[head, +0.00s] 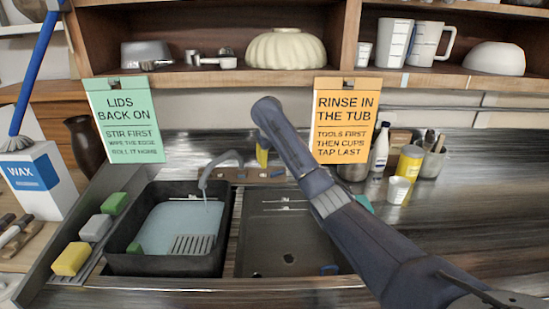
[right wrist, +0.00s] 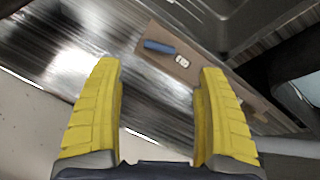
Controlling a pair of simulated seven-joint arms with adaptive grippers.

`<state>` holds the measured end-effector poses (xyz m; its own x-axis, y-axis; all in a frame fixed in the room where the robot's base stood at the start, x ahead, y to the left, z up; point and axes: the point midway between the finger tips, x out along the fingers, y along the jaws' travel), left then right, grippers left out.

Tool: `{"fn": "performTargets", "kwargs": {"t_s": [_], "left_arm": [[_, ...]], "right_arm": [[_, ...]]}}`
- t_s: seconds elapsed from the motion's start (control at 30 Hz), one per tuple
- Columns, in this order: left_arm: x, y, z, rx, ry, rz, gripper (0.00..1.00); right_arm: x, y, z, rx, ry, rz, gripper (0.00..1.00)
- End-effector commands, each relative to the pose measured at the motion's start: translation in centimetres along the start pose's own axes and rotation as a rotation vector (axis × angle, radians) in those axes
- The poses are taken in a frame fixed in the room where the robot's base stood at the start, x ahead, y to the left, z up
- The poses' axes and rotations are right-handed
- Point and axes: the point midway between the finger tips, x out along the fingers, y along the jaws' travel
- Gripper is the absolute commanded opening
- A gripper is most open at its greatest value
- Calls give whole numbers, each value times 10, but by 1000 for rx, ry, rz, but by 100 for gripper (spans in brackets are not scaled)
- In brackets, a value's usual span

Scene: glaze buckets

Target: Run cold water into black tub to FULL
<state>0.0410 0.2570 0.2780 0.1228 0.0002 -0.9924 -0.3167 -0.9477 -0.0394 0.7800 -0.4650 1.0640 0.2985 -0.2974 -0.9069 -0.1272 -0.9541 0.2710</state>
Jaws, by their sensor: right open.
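The black tub (head: 120,262) sits in the left basin in the head view. Pale blue water (head: 165,225) covers much of its inside, below the rim; no FULL mark is readable. The grey tap spout (head: 222,158) is over the tub, with a thin stream falling. My right gripper (head: 262,156) is behind the sinks, near the tap panel, mostly hidden by its arm. In the right wrist view its yellow fingers (right wrist: 160,75) are open and empty. Beyond them a blue handle (right wrist: 159,46) and a small white label (right wrist: 183,60) sit on the brown panel. My left gripper is not in view.
An empty dark basin (head: 285,240) is right of the tub. Sponges (head: 95,228) line the left ledge. Two signs, green (head: 124,120) and orange (head: 343,125), hang from the shelf. Cups and bottles (head: 398,190) stand at right.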

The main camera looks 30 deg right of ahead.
Motion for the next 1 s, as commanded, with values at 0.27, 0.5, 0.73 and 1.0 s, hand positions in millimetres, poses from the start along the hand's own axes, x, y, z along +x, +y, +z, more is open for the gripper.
{"fn": "performTargets", "kwargs": {"t_s": [0.27, 0.5, 0.73, 1.0], "left_arm": [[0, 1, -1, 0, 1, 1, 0], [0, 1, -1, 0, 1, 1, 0], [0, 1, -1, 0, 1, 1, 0], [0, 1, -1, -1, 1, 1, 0]], "right_arm": [[-22, -37, -17, 25, 48, -96, 74], [-55, -45, -29, 106, 99, -152, 74], [-62, -25, -15, 166, 74, -128, 74], [-57, 6, 4, 165, 19, -36, 74]]}}
